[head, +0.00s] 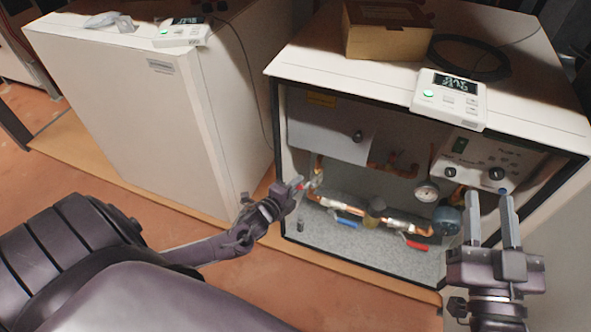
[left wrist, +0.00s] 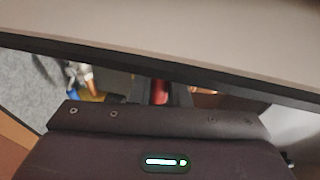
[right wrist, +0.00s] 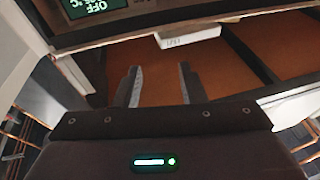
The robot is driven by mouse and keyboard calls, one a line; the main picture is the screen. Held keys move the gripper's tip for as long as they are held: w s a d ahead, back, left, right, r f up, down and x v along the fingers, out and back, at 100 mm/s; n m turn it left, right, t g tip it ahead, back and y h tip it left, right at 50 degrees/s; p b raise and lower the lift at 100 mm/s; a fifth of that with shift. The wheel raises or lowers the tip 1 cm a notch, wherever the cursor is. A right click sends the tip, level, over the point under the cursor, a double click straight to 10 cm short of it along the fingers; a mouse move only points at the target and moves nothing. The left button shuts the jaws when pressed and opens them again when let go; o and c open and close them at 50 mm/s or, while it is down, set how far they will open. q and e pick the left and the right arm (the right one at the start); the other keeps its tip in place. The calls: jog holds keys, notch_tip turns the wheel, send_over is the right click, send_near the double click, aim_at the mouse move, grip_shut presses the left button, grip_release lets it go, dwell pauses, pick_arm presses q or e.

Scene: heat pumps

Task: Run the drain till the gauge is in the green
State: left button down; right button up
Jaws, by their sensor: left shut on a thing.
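My left gripper (head: 299,187) is at the left edge of the open unit, shut on a small red handle. The red handle (left wrist: 160,92) shows between its fingers in the left wrist view; the head view shows only a speck of red there. The round gauge (head: 427,191) sits on the pipework, its needle and colours too small to read. My right gripper (head: 491,198) is open and empty, in front of the panel at the unit's right. Its spread fingers (right wrist: 160,88) show in the right wrist view.
A blue lever (head: 345,219) and a red lever (head: 415,244) sit on the lower pipe. A control panel (head: 490,160) with dark knobs is at the right. A cardboard box (head: 387,32) and a white controller (head: 449,98) lie on top. A closed white unit (head: 140,95) stands left.

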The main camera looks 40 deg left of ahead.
pick_arm(q)
jog(key=c, duration=1.4)
grip_release()
jog(key=shift+s, duration=0.15)
